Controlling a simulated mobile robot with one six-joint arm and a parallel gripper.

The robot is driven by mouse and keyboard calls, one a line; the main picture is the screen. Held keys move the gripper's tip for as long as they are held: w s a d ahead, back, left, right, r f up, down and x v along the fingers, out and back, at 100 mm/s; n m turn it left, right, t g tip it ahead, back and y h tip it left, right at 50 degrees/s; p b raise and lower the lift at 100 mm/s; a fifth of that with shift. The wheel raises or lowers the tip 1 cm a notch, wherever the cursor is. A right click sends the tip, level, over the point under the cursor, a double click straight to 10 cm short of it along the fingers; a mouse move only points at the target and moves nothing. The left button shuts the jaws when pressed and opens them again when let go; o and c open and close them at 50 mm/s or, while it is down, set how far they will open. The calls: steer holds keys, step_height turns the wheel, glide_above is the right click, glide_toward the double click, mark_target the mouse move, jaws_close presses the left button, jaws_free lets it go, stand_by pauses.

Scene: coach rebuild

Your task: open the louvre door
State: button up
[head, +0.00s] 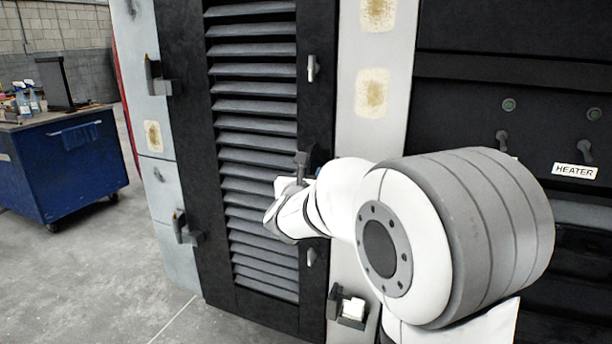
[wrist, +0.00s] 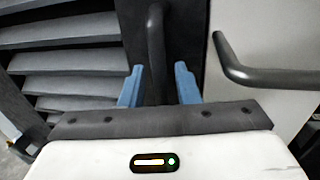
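The louvre door (head: 315,115) is a black panel with grey slats, and it looks closed in its frame. In the wrist view a dark upright bar handle (wrist: 156,45) stands on its black edge. My gripper (wrist: 160,70) has its two blue fingers on either side of this bar. Gaps show between the bar and both fingers, so it looks open around the bar, not clamped. In the head view my gripper (head: 290,190) is at the door's right edge, and its fingers are mostly hidden by my arm.
A second dark bar handle (wrist: 265,76) juts out over the pale panel, right of my fingers. Small light catches (head: 312,68) sit on the door's right edge, and hinges (head: 182,230) on its left. A blue cabinet (head: 62,165) stands far left; the floor between is clear.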

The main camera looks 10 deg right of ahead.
jaws_close()
